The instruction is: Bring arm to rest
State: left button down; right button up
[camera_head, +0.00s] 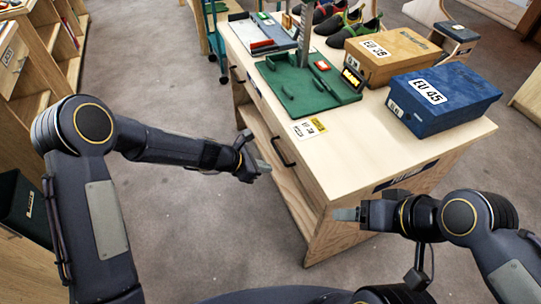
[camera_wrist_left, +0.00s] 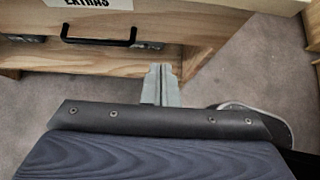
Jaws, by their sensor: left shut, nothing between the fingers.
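My left arm comes in from the left in the head view, bent at the elbow, with its forearm reaching toward the table. My left gripper (camera_head: 264,167) is beside the table's near left side, over the floor. It is shut and empty; in the left wrist view its fingers (camera_wrist_left: 160,85) lie together in front of the wooden drawer side. My right gripper (camera_head: 346,214) points left, close in front of the table's near end. The picture is too small to tell whether its fingers are open or shut.
The wooden table (camera_head: 440,140) bears a blue EU 45 box (camera_head: 445,98), a tan EU 36 box (camera_head: 390,55), a green tray (camera_head: 305,90) and shoes (camera_head: 352,30). Shelving (camera_head: 20,120) stands at the left. Grey floor (camera_head: 185,60) lies clear between the shelving and table.

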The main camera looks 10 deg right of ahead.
pick_arm(q)
jog(key=shift+a+r, duration=0.15)
jog(key=shift+a, duration=0.05)
jog(key=s+a+r+m+t, duration=0.1)
jog(key=s+a+r+m, duration=0.4)
jog(key=r, duration=0.4)
jog(key=s+a+r+m, duration=0.3)
jog(key=a+r+m, duration=0.1)
jog(key=a+r, duration=0.4)
jog(key=s+a+r+m+t+y, duration=0.1)
jog(key=s+a+m, duration=0.4)
jog(key=s, duration=0.5)
jog(key=s+a+r+m+t+y+p, duration=0.1)
jog(key=s+a+r+m+y, duration=0.1)
jog(key=s+a+m+y, duration=0.2)
jog(key=s+a+m, duration=0.1)
jog(key=s+a, duration=0.2)
jog(key=s, duration=0.3)
jog(key=shift+r+m, duration=0.25)
jog(key=shift+m, duration=0.05)
